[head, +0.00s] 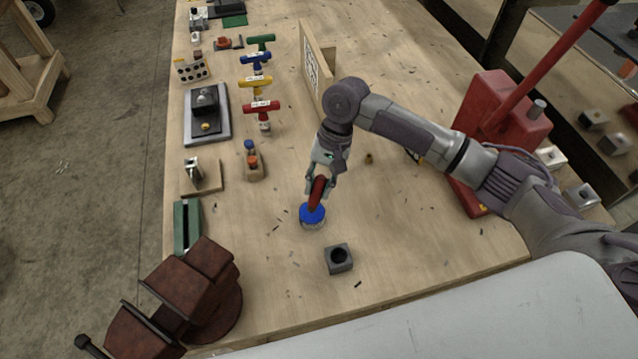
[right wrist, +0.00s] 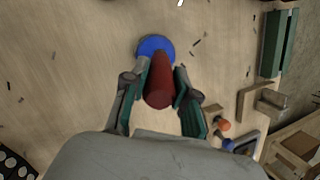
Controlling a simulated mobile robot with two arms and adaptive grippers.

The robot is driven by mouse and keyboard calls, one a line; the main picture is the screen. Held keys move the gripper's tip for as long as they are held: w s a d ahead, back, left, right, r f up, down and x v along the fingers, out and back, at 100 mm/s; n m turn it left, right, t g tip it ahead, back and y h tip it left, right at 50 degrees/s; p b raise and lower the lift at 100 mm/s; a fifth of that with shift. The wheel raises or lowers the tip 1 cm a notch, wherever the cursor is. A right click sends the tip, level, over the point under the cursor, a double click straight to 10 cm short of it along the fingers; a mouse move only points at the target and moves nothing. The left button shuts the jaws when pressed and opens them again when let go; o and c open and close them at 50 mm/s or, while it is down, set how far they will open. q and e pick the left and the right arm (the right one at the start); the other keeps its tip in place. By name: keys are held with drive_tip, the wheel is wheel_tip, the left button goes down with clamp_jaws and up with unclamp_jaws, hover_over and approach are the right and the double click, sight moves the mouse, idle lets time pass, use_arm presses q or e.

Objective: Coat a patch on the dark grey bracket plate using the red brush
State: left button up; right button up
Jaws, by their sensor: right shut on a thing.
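The red brush (head: 318,190) is between the fingers of my right gripper (head: 321,187), which is shut on its handle; the handle also shows in the right wrist view (right wrist: 160,82). Its lower end meets a round blue-topped container (head: 312,213) on the bench, also visible in the right wrist view (right wrist: 154,46). Whether the bristles are inside or just above it is hidden. A dark grey plate with a raised piece (head: 206,115), probably the bracket plate, lies on a lighter base at the bench's left side, away from the gripper. My left gripper is not in view.
A grey block with a hole (head: 339,259) sits near the container. A brown vise (head: 195,285) stands at the front left, a red press (head: 500,120) at the right. Coloured T-handles (head: 261,107) and a wooden upright board (head: 316,65) stand farther back. The bench's middle is mostly clear.

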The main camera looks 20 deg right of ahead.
sight(317, 181)
drive_tip(key=shift+f, duration=0.6)
idle(0.8)
drive_tip(key=shift+s+f+p, duration=0.15)
drive_tip(key=shift+p, duration=0.45)
idle(2.4)
wheel_tip(317, 181, up, 5)
drive_tip(key=p, duration=0.6)
drive_tip(key=shift+r+p, duration=0.5)
drive_tip(key=shift+r, duration=0.6)
drive_tip(key=shift+w, duration=0.2)
